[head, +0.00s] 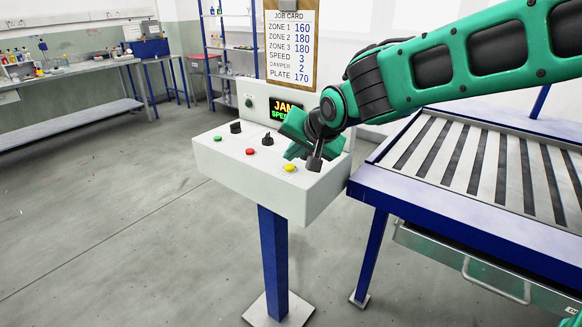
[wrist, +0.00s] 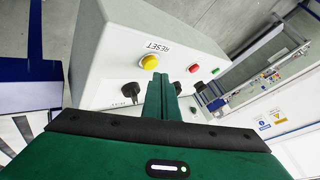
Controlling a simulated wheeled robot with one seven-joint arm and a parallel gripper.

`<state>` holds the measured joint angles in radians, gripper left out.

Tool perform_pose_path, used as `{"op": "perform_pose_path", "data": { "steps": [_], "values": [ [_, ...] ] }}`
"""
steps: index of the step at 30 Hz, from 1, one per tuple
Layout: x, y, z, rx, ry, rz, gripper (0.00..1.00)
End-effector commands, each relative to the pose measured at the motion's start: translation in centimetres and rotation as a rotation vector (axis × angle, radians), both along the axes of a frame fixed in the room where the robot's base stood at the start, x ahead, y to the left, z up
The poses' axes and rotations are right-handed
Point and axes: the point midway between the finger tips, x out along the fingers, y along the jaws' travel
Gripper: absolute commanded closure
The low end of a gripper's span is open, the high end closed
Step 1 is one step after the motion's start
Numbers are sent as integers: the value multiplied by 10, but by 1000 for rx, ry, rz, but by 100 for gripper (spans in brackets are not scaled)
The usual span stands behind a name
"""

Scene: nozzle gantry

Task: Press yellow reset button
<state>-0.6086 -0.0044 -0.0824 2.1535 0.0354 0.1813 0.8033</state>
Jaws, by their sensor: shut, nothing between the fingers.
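The yellow reset button (head: 290,168) sits at the right front of the white control box's (head: 250,185) sloped top. In the wrist view the yellow button (wrist: 149,62) is beside a RESET label (wrist: 157,47), left of my fingertips. My gripper (head: 314,160) is shut and empty, over the right end of the panel, close to the button. In the wrist view its closed fingers (wrist: 162,85) point at the panel, between the yellow button and a black knob. I see a gap between fingers and button in the picture; I cannot tell the exact height above the panel.
A red button (head: 250,152), a green button (head: 217,138) and black knobs (head: 236,127) share the panel. A display reading JAM (head: 286,109) stands behind. A blue-framed slatted table (head: 470,170) is close on the right. The floor at left is clear.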

Motion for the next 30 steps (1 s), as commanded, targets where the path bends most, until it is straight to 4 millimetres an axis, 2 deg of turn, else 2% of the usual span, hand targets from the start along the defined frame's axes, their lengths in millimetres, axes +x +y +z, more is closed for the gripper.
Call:
{"op": "perform_pose_path", "data": {
  "steps": [6, 30],
  "values": [
    [0, 0, -6, -1, 1, 0, 100],
    [0, 0, -10, 0, 0, 0, 100]
  ]
}}
